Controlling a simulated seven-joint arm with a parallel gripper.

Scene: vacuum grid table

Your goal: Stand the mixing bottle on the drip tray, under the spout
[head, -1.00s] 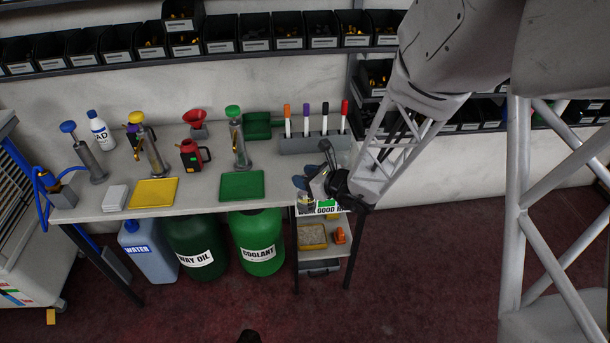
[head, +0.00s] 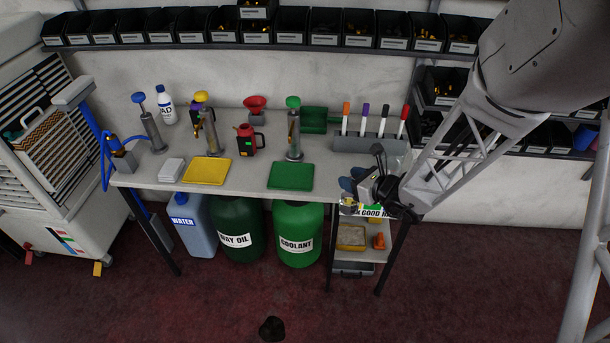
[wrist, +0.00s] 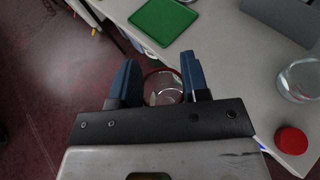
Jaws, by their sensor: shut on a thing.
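My gripper (head: 352,185) is at the right front edge of the bench. In the wrist view its blue fingers (wrist: 160,62) are shut on a clear round bottle (wrist: 165,88), seen from above with a dark red rim. A yellow tray (head: 207,171) lies in front of the yellow-topped pump (head: 207,125). The blue-topped pump (head: 150,125) stands farther left.
A clear jar (wrist: 298,80) and a red cap (wrist: 291,140) are right of the gripper. A marker rack (head: 368,145) stands behind it. A red can (head: 246,140) and red funnel (head: 256,104) stand between the pumps. Bench space between gripper and green tray looks clear.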

